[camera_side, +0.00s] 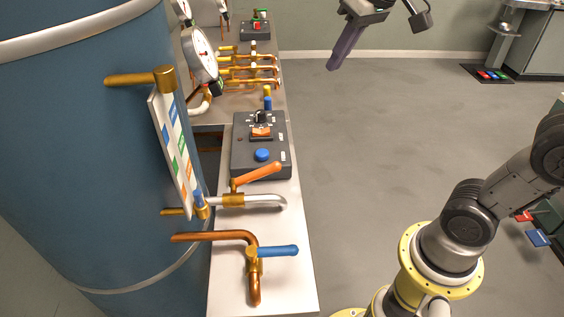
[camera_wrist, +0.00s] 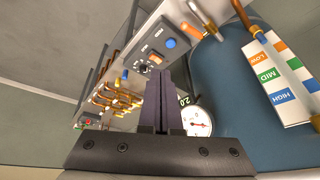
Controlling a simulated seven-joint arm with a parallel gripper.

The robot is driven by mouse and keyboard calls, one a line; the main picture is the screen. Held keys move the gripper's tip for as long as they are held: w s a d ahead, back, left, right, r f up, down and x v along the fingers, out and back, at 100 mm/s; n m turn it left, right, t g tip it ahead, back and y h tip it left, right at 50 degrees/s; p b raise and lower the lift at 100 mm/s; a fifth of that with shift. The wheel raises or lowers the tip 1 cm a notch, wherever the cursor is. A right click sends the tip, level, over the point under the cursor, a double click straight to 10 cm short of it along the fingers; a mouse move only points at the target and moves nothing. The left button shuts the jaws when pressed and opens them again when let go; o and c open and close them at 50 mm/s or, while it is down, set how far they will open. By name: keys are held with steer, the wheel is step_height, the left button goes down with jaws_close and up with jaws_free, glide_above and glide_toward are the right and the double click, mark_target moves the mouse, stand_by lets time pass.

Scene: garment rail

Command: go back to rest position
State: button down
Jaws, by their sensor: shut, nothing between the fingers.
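My gripper (camera_side: 345,45) hangs in the air at the top of the side view, over the grey floor and to the right of the bench. Its dark fingers are pressed together, with nothing between them. In the wrist view, the shut fingers (camera_wrist: 159,100) point up the middle of the picture. In that view they overlap the gap between the bench and the blue tank, and they touch nothing that I can see. The upper part of the arm is out of the side view.
A white bench (camera_side: 297,260) carries a control box (camera_side: 245,160), an orange-handled valve (camera_side: 257,173), a blue-handled valve (camera_side: 278,251) and copper pipes (camera_side: 250,70). A large blue tank (camera_side: 85,150) with a gauge (camera_side: 199,55) and a level panel (camera_side: 172,150) stands left.

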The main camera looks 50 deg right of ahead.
steer(key=s+f+n+t, duration=0.1)
steer(key=s+f, duration=1)
steer(key=s, duration=0.3)
steer(key=shift+a+n, duration=0.15)
steer(key=shift+n, duration=0.25)
